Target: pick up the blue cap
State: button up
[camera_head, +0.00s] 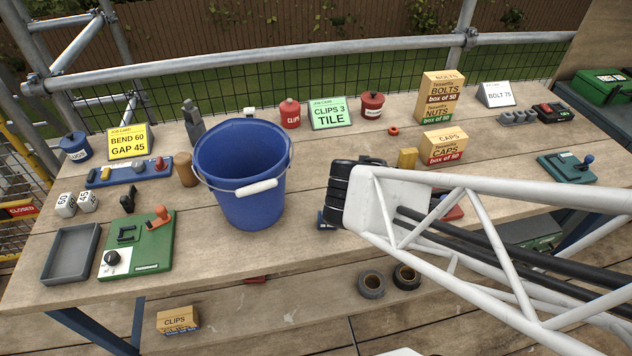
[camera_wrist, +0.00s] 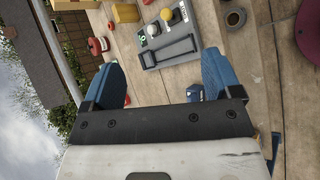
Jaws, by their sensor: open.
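My gripper (camera_wrist: 164,78) has two blue fingers spread wide in the wrist view, with nothing held between them. A small blue piece (camera_wrist: 194,92), perhaps the blue cap, shows low between the fingers, close to the right one and partly hidden by the gripper's dark bar. Whether it touches that finger I cannot tell. In the head view my gripper (camera_head: 350,192) is over the table's middle, right of the bucket, its fingers mostly hidden. A small dark blue shape (camera_head: 325,221) peeks out beside it; I cannot tell whether it is the cap or a fingertip.
A large blue bucket (camera_head: 240,175) stands left of my gripper. A caps box (camera_head: 443,146) and a yellow block (camera_head: 407,158) are behind it. A grey panel with knobs (camera_wrist: 170,40) lies beyond the fingers. A blue tin (camera_head: 75,147) stands far left. Bare wood shows at the right (camera_head: 490,160).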

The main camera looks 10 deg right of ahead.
jog(key=w+a+f+n+t, duration=0.45)
jog(key=f+n, duration=0.25)
jog(key=n, duration=0.3)
jog(key=n+t+y, duration=0.4)
jog(key=n+y, duration=0.1)
jog(key=n, duration=0.5)
send_near(328, 220)
jog(key=shift+g, duration=0.25)
jog(key=x, duration=0.5)
jog(key=shift+w+r, duration=0.15)
jog(key=shift+r, duration=0.15)
jog(key=shift+x, duration=1.3)
jog(key=shift+w+f, duration=0.1)
jog(key=shift+w, duration=0.05)
jog(key=shift+x, duration=2.45)
jog(key=c, duration=1)
